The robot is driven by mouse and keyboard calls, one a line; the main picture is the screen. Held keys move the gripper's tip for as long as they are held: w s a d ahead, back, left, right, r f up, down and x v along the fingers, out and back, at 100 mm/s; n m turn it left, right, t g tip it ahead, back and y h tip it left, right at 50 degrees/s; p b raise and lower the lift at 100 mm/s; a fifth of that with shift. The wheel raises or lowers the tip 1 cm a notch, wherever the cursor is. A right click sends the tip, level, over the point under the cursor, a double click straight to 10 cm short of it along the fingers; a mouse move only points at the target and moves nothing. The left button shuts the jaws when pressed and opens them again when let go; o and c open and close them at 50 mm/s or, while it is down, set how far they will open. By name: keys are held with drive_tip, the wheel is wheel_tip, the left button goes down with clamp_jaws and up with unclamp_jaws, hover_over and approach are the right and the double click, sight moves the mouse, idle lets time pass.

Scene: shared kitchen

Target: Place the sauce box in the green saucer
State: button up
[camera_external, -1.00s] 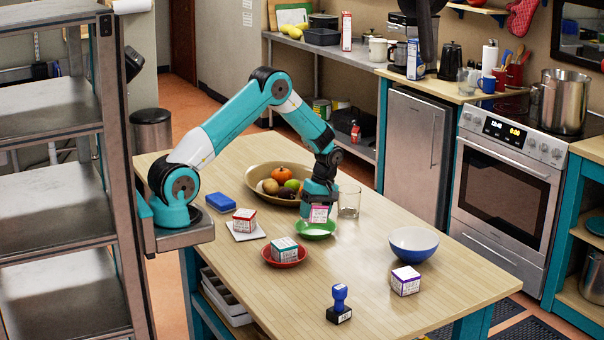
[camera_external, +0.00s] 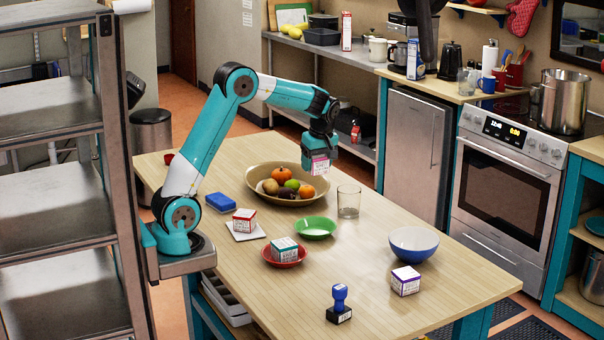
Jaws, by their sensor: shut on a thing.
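My gripper (camera_external: 319,158) is shut on a small white box with a pink-red top band (camera_external: 320,167), held in the air above the table's back part. The green saucer (camera_external: 316,228) lies on the table below it and is empty. Other small boxes stand about: a red-topped box (camera_external: 244,220) on a white square dish, a teal-topped box (camera_external: 285,249) on a red saucer (camera_external: 270,261), and a purple-topped box (camera_external: 406,281) on the bare table. The labels are too small to read, so I cannot tell which is the sauce box.
A fruit bowl (camera_external: 258,170) stands behind the green saucer, and a clear glass (camera_external: 348,202) to its right. A blue bowl (camera_external: 414,244), a blue sponge (camera_external: 221,202) and a stamp (camera_external: 339,304) are also on the table. The front left of the tabletop is clear.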

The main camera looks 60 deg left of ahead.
sight(314, 231)
drive_tip(key=d+x, duration=0.1)
drive_tip(key=x, duration=0.5)
drive_tip(key=d+p+x, duration=0.1)
drive_tip(key=x, duration=0.6)
drive_tip(key=d+p+x, duration=0.1)
drive_tip(key=x, duration=0.5)
drive_tip(key=shift+w+d+f, duration=0.15)
drive_tip(key=shift+d+f, duration=0.25)
drive_tip(key=shift+f, duration=0.15)
drive_tip(key=shift+f, duration=0.15)
drive_tip(key=o, duration=0.8)
drive_tip(key=b+v, duration=0.2)
drive_tip(key=v, duration=1)
drive_tip(key=s+a+r+m, duration=0.2)
drive_tip(key=s+a+m, duration=0.1)
drive_tip(key=s, duration=0.6)
drive_tip(key=s+a+r+m+y, duration=0.1)
drive_tip(key=s+a+r+m, duration=0.2)
drive_tip(key=s, duration=0.7)
drive_tip(key=s+a+r+m, duration=0.2)
drive_tip(key=s+m, duration=0.3)
drive_tip(key=s, duration=0.5)
drive_tip(key=shift+s+a+r+y, duration=0.15)
drive_tip(key=shift+a+r+y, duration=0.25)
drive_tip(key=shift+r, duration=0.15)
